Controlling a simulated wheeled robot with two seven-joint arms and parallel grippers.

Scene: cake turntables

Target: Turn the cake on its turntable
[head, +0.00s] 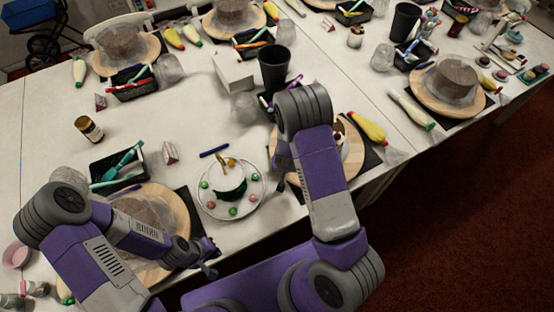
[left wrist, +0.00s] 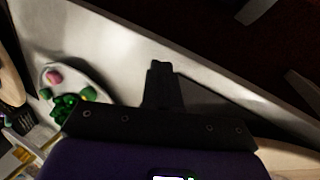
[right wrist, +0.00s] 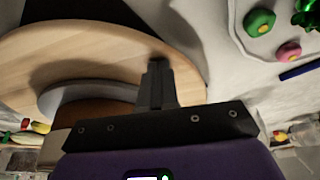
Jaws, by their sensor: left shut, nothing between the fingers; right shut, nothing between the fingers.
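A round wooden turntable (head: 178,205) with a brown, plastic-wrapped cake (head: 140,208) stands at the front left in the head view, partly hidden by my left arm. My left gripper (head: 211,268) is shut and empty near its right edge; its fingers also show in the left wrist view (left wrist: 160,68). A second wooden turntable (head: 318,178) with a brown and white cake (head: 341,136) is largely hidden behind my right arm. In the right wrist view, my shut, empty right gripper (right wrist: 158,66) is at the turntable's rim (right wrist: 110,45); contact is unclear.
A white plate (head: 209,211) with a green-based cake and several coloured balls lies between the two turntables. A black tray (head: 103,166) with tools, a dark cup (head: 274,68) and a white box (head: 233,72) stand farther back. The table's front edge is close to my arms.

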